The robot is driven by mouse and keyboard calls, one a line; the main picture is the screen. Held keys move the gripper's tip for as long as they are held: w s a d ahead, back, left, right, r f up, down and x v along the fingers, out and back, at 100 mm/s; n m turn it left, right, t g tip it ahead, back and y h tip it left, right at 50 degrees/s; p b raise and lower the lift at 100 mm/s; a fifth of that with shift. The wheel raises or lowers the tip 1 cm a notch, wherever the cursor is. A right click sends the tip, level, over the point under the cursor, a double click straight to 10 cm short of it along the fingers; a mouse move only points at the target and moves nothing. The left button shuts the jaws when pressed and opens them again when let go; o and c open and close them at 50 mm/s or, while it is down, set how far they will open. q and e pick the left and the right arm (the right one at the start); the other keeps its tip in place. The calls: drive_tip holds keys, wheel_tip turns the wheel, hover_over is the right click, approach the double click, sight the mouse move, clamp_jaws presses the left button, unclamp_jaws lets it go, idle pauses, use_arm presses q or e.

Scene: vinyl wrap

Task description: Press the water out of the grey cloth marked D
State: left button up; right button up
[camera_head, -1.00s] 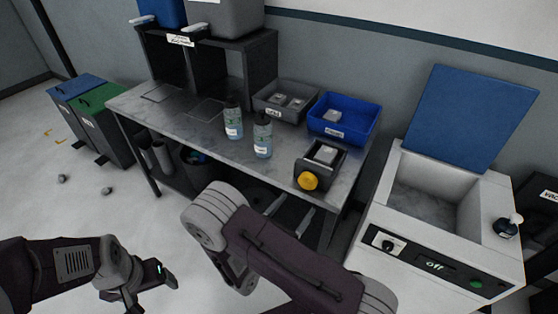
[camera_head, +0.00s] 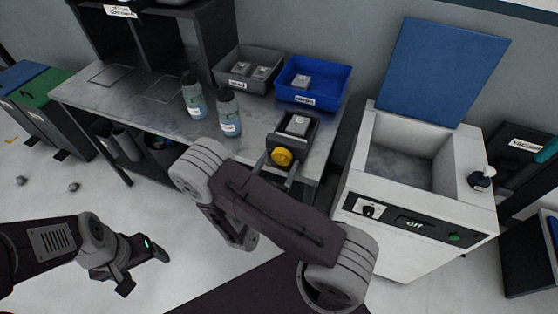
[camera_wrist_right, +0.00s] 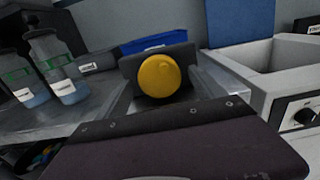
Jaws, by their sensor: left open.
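A dark press box (camera_head: 307,142) with a round yellow knob (camera_head: 282,157) on its front stands at the bench's right end. A light grey block (camera_head: 298,124) sits in its top; I cannot read a mark D on it, nor tell whether it is the cloth. My right gripper (camera_head: 277,170) is open, its fingers apart on either side of the knob; contact cannot be told. In the right wrist view the knob (camera_wrist_right: 159,76) is straight ahead, between the fingers. My left gripper (camera_head: 143,268) is open and empty, low over the floor at left.
Two bottles (camera_head: 229,113) stand left of the press box. A grey bin (camera_head: 236,82) with light blocks and a blue bin (camera_head: 325,95) with one block are behind. A white machine (camera_head: 388,225) with raised blue lid, reading "off", stands right.

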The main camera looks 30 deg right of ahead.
drive_tip(key=c, duration=1.4)
drive_tip(key=n+p, duration=0.2)
drive_tip(key=shift+r+n, duration=0.3)
drive_tip(key=shift+f+n+p, duration=0.1)
drive_tip(key=shift+n+p, duration=0.4)
drive_tip(key=shift+n, duration=0.1)
drive_tip(key=shift+f+n, duration=0.2)
drive_tip(key=shift+n, duration=0.4)
drive_tip(key=o, duration=1.4)
drive_tip(key=shift+s, duration=0.1)
drive_tip(key=v, duration=0.9)
